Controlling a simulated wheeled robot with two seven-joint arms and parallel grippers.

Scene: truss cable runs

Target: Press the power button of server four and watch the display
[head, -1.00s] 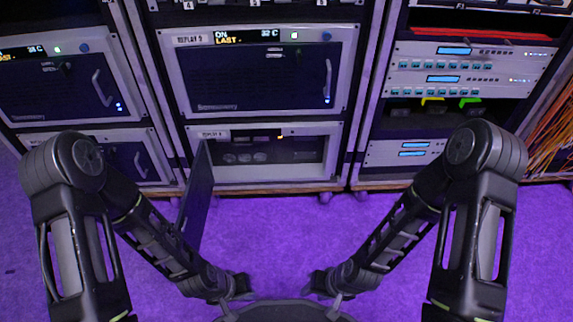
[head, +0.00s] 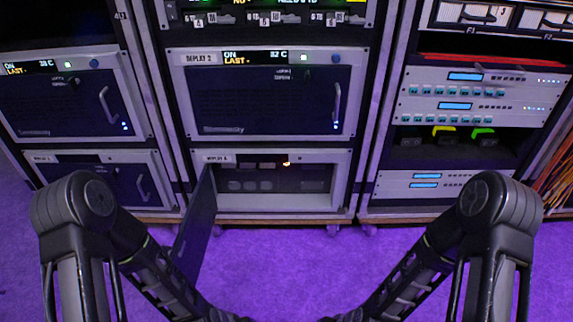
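The lower middle server (head: 340,187) has a light grey frame and a label at its upper left that seems to read Replay 4; the digit is hard to read. Its dark door (head: 196,232) hangs open at the left. Inside is a recessed panel with several round and square parts and a small orange light (head: 286,163). I make out no lit display on it. My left gripper (head: 237,318) and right gripper (head: 335,318) barely show at the bottom edge, well short of the racks. Their fingers are cut off, so their opening is hidden.
Above it, a closed server (head: 270,102) shows a lit display (head: 250,57) reading ON and 32 C, a green light and a blue button (head: 336,58). Similar servers (head: 60,100) stand left, other rack units right, orange cables (head: 556,180) far right.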

